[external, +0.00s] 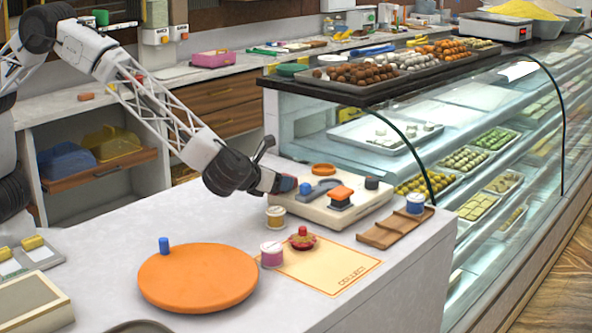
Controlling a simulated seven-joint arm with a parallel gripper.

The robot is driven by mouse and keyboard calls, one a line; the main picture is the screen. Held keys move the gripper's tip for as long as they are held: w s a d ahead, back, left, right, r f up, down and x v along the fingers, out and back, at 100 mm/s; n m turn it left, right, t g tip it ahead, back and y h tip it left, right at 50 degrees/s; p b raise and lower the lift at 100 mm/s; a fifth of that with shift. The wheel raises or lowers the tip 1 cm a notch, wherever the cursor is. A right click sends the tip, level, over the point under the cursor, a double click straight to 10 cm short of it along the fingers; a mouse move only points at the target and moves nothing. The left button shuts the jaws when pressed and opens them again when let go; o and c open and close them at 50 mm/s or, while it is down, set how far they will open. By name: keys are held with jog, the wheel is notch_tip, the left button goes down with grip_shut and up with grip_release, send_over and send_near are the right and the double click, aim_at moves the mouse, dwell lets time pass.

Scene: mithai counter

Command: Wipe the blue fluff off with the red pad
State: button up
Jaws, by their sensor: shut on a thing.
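My gripper (278,184) is at the left end of a cream-coloured block or machine (318,212). It is shut on a small dark blue piece (287,183), partly hidden by the fingers. A small blue thing (305,188) sits on the block just right of it; I cannot tell whether it is the fluff. A red round piece with a knob (302,239), possibly the red pad, rests on a pale orange mat marked COLLECT (336,276), apart from my gripper. The block also carries orange-topped pieces (340,194) and a dark round knob (372,183).
A large orange disc (197,279) lies at the front left, with a blue peg (164,245) at its back edge. Spools (271,255) (276,217) stand between disc and block.

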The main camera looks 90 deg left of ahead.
jog(key=shift+r, duration=4.05)
